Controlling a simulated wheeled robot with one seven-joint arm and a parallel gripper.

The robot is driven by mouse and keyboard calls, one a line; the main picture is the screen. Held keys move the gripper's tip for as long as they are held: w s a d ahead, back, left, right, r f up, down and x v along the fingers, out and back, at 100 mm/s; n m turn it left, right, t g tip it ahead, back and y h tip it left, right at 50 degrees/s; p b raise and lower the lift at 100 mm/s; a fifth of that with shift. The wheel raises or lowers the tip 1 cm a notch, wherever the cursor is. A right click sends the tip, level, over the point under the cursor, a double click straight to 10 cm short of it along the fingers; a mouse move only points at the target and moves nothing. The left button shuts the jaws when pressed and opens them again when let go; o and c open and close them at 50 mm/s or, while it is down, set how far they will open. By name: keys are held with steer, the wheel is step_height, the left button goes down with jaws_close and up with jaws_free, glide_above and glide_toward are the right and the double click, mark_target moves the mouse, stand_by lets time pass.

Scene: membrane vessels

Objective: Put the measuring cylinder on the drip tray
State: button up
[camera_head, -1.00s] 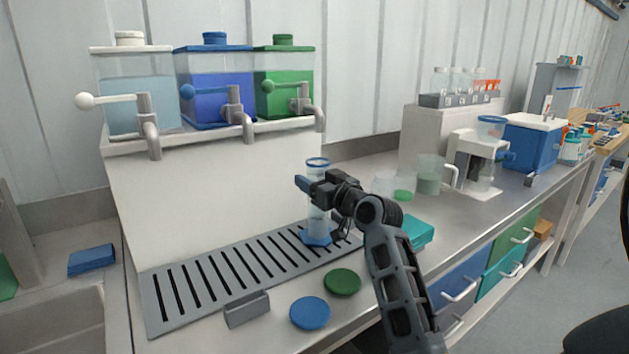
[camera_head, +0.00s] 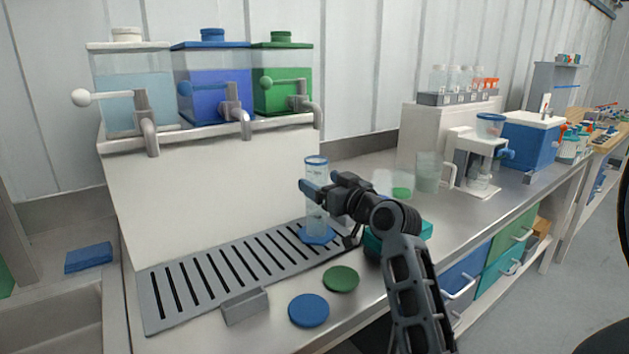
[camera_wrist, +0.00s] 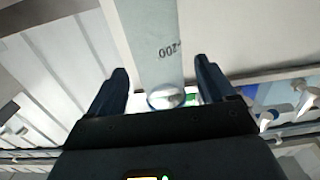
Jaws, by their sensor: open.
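The measuring cylinder (camera_head: 316,207) is clear with a blue rim and a blue foot. It stands upright on the right end of the grey slotted drip tray (camera_head: 160,292). My gripper (camera_head: 308,190) is open at the cylinder's upper part. In the wrist view, the cylinder (camera_wrist: 150,45) with its printed marking lies between my two open fingers (camera_wrist: 163,88), with gaps on both sides. In the head view, part of the cylinder is hidden behind the fingers.
Three tanks with taps, clear (camera_head: 130,90), blue (camera_head: 213,80) and green (camera_head: 283,85), stand on a white block behind the tray. Blue (camera_head: 309,310) and green (camera_head: 341,279) discs lie in front. A teal box (camera_head: 425,230) and beakers (camera_head: 427,172) are to the right.

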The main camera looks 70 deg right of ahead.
steer(key=v, duration=0.7)
steer(key=shift+s+a+b, duration=0.2)
steer(key=shift+s+b, duration=0.1)
steer(key=shift+b, duration=0.15)
stand_by(0.8)
